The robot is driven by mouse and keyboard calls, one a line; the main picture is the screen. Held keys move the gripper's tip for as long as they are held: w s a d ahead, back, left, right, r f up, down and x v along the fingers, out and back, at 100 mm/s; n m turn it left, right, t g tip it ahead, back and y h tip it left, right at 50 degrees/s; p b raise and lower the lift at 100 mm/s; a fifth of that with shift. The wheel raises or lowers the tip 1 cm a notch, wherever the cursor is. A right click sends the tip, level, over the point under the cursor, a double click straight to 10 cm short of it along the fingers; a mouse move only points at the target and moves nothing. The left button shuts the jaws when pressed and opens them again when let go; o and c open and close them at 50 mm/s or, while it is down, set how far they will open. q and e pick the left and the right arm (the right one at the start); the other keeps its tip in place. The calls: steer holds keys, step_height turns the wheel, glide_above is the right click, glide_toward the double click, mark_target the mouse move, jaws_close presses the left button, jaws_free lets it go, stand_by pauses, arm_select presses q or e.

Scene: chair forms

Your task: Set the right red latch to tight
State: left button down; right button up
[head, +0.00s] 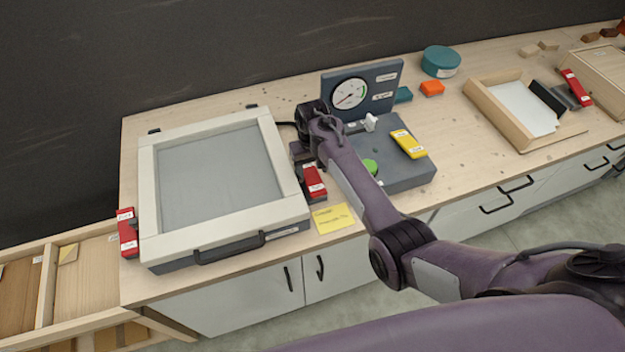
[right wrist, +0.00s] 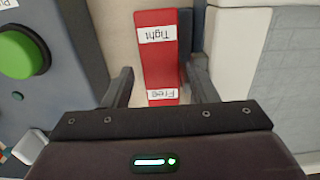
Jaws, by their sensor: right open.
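The right red latch (head: 314,182) is on the right side of a pale-framed box (head: 290,200) with a grey panel. In the right wrist view the red latch (right wrist: 160,66) carries two white labels, "Tight" farther from my gripper and "Free" closer to it, both upside down. My right gripper (head: 303,163) is over the latch's far part in the head view. In the right wrist view its open fingers (right wrist: 160,78) stand on either side of the latch, with gaps showing. Which setting the latch is in I cannot tell. My left gripper is out of view.
Another red latch (head: 127,232) is on the box's left side. A grey gauge unit (head: 400,181) with a green button (head: 369,167) and a yellow lever (head: 408,144) stands close on the right. A yellow note (head: 333,218) lies at the table's front edge.

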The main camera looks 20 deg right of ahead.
mark_target(313, 179)
step_height(313, 179, down, 3)
steer(key=shift+r+b, duration=0.15)
steer(key=shift+b, duration=0.75)
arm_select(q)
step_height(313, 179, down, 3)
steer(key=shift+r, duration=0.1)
arm_select(e)
steer(key=c, duration=0.7)
steer(key=p, duration=0.1)
steer(key=s+t+p, duration=0.1)
steer(key=p, duration=0.1)
steer(key=shift+r+t, duration=0.2)
steer(key=shift+t, duration=0.1)
steer(key=shift+f+t+p, duration=0.3)
steer(key=shift+t+p, duration=0.2)
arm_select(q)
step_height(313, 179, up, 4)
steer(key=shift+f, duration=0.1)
arm_select(e)
steer(key=o, duration=0.7)
